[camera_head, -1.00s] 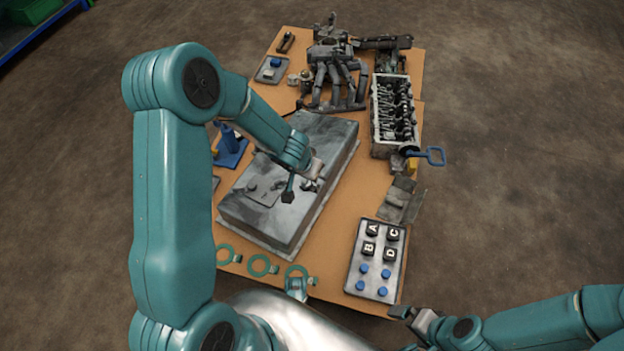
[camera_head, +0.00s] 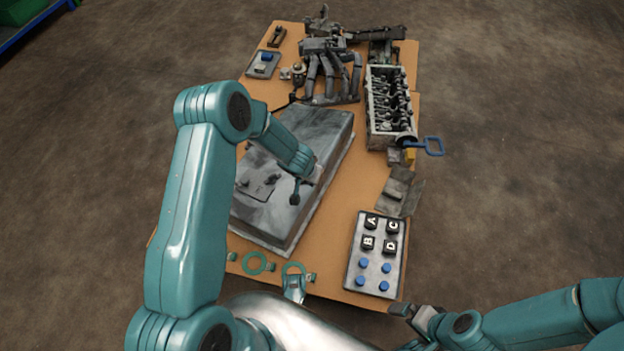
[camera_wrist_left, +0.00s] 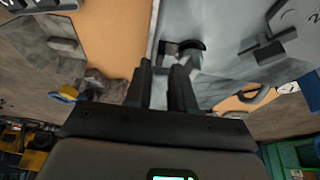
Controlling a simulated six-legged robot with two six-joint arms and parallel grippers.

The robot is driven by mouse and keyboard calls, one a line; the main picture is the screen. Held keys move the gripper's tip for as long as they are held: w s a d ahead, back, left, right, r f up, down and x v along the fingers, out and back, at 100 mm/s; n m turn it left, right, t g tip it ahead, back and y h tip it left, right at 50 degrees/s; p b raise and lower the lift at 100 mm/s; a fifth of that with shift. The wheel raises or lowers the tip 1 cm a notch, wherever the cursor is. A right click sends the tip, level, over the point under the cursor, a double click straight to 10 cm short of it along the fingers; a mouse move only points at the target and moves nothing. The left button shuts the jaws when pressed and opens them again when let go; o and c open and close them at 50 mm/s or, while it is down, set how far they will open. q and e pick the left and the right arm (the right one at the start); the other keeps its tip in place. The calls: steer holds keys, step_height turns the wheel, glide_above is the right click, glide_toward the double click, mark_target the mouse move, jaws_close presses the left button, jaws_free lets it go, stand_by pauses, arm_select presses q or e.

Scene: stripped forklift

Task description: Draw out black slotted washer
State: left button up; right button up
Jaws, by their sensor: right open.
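My left gripper (camera_head: 304,184) is low over the big grey slab-like block on the table. In the left wrist view its two dark fingers (camera_wrist_left: 163,72) stand apart, with a gap between them. A black curved piece (camera_wrist_left: 191,45), which may be the black slotted washer, lies just beyond the fingertips on the grey surface. I cannot make out its slot, nor whether a finger touches it. In the head view the wrist hides much of this spot. My right gripper (camera_head: 407,311) is open and empty near the table's front right edge.
The grey block (camera_head: 322,128) fills the table's middle. A panel (camera_head: 353,257) with lettered black cubes and blue knobs lies front right. An engine part (camera_head: 369,105) with a blue handle (camera_head: 433,146) stands behind it.

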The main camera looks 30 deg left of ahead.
arm_select(q)
steer(key=shift+x, duration=1.75)
jaws_close()
